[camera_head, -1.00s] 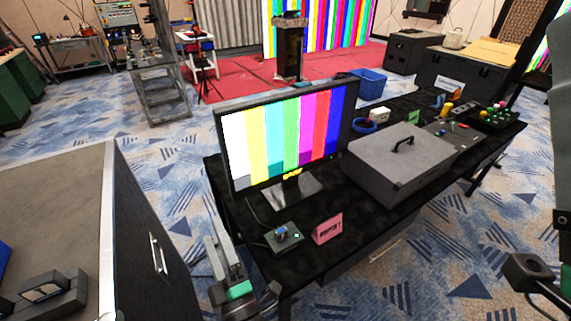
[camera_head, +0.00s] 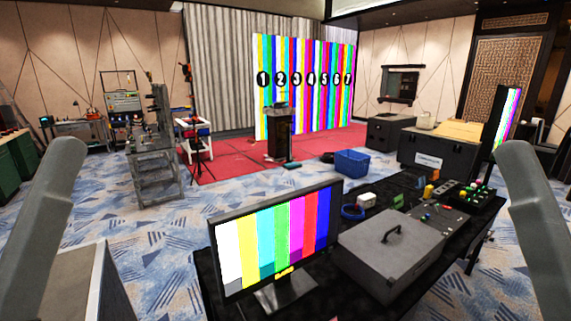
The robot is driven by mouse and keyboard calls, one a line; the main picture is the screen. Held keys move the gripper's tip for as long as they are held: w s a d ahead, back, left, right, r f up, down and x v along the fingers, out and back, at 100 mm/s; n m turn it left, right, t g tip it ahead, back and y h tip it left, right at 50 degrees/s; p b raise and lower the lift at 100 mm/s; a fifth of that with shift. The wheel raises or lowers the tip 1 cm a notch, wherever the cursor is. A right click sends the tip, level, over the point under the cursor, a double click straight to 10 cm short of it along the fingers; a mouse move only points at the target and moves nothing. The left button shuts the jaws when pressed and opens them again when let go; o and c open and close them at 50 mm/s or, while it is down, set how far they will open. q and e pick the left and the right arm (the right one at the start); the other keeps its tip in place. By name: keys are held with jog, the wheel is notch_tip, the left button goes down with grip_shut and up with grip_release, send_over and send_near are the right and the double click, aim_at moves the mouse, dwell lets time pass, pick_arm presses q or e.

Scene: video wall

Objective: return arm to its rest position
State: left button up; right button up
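A grey link of my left arm (camera_head: 42,225) rises along the left edge. A matching grey link of my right arm (camera_head: 535,225) stands at the right edge. Both are raised and roughly mirror each other. Neither gripper shows in the head view, so their fingers and anything in them are hidden.
A monitor (camera_head: 281,235) with colour bars and a grey case (camera_head: 392,247) stand on a black table. A control panel (camera_head: 440,218) and blue bin (camera_head: 352,162) lie beyond. A grey-topped cabinet (camera_head: 70,282) is at lower left. A numbered video wall (camera_head: 304,105) stands at the back.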

notch_tip(320, 180, up, 35)
jog(key=p, duration=3.1)
jog(key=shift+p, duration=0.35)
jog(key=shift+f, duration=0.1)
